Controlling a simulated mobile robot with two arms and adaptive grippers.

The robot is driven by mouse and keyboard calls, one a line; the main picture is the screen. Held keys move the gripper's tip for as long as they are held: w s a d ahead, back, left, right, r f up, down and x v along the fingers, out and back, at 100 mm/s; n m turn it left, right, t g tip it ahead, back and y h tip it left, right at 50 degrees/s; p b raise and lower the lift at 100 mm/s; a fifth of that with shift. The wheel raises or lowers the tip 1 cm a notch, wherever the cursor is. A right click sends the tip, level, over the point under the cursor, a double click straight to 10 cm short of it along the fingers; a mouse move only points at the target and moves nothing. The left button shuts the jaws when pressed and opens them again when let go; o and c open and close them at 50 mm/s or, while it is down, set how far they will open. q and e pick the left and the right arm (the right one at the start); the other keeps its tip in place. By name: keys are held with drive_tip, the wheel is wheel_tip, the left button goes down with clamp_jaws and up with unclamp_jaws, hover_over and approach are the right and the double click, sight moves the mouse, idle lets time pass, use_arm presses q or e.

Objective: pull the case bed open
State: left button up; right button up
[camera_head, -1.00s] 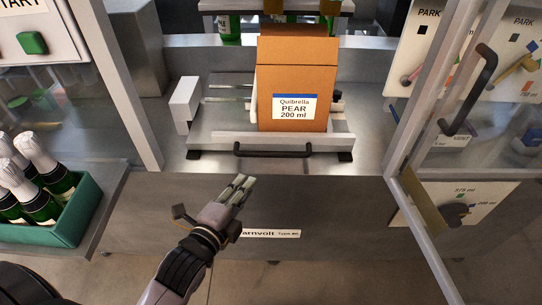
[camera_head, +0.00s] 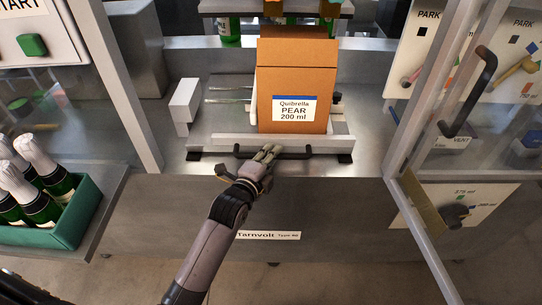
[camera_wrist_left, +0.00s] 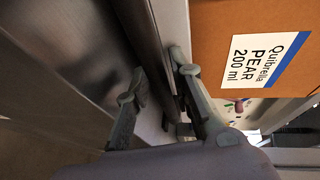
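The case bed (camera_head: 212,142) is a grey metal slide on the machine deck, with a dark bar handle (camera_head: 296,156) along its front edge. An orange-brown carton labelled "Quibrella PEAR 200 ml" (camera_head: 297,78) stands on it. My left gripper (camera_head: 268,153) is at the middle of the handle and hides part of it. In the left wrist view, the fingers (camera_wrist_left: 160,82) are spread apart, with the dark bar (camera_wrist_left: 146,38) running between them. I cannot tell whether either finger touches the bar. The carton shows at the upper right there (camera_wrist_left: 225,20). My right gripper is not in view.
A green crate of foil-topped bottles (camera_head: 88,212) stands at the left. An open framed glass door with a black handle (camera_head: 469,90) stands at the right, near a dial panel (camera_head: 483,203). The front below the bed, with the "Tarnvolt" plate (camera_head: 268,236), is clear apart from my arm.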

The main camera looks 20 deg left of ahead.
use_arm(q)
drive_tip(key=shift+c, duration=0.5)
clamp_jaws()
